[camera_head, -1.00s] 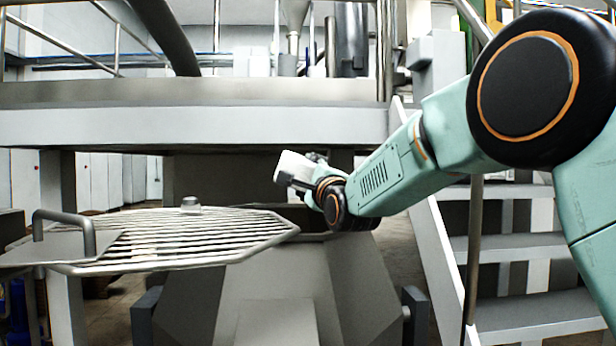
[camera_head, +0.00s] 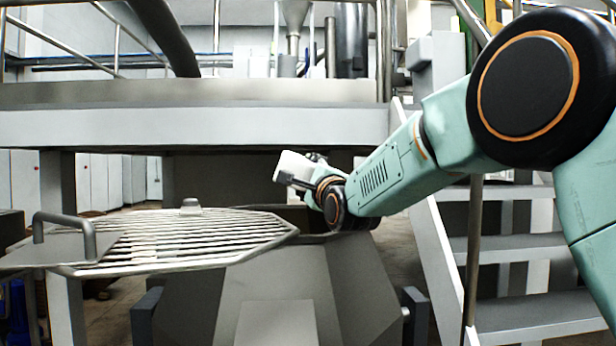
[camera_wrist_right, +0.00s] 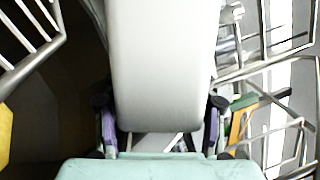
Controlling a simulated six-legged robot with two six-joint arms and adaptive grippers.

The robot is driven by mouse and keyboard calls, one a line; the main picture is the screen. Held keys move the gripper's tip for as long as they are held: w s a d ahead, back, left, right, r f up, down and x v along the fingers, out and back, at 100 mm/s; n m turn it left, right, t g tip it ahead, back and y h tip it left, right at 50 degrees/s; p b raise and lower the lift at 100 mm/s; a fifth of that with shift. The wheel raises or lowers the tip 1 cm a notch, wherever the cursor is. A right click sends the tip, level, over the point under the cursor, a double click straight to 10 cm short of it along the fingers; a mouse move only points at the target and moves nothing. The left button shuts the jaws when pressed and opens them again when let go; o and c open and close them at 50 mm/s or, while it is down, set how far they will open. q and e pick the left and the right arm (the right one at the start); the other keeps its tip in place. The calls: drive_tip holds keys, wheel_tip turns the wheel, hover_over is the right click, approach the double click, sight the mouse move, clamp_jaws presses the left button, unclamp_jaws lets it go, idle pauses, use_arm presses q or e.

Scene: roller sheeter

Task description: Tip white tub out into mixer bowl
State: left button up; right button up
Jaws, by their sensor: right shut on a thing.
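My right gripper (camera_head: 312,178) is shut on the white tub (camera_head: 292,168) above the back right part of the mixer bowl (camera_head: 330,238). The tub is tilted in the head view. In the right wrist view the tub (camera_wrist_right: 165,65) fills the middle, with a finger of the gripper (camera_wrist_right: 162,128) on each side of it. The tub's mouth and contents are hidden. The bowl's dark opening shows behind the grate's right end; its inside is mostly hidden. My left gripper is not in view.
A round barred grate (camera_head: 190,238) with a handle covers the left of the bowl. A grey platform (camera_head: 190,125) with railings runs across behind, above the tub. Metal stairs (camera_head: 510,255) stand at the right, below my right arm.

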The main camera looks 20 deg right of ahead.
drive_tip(key=shift+r, duration=0.5)
drive_tip(key=shift+s+f, duration=0.1)
drive_tip(key=shift+f, duration=0.1)
drive_tip(key=shift+f+b, duration=0.4)
drive_tip(key=shift+f, duration=0.1)
drive_tip(key=shift+w, duration=0.2)
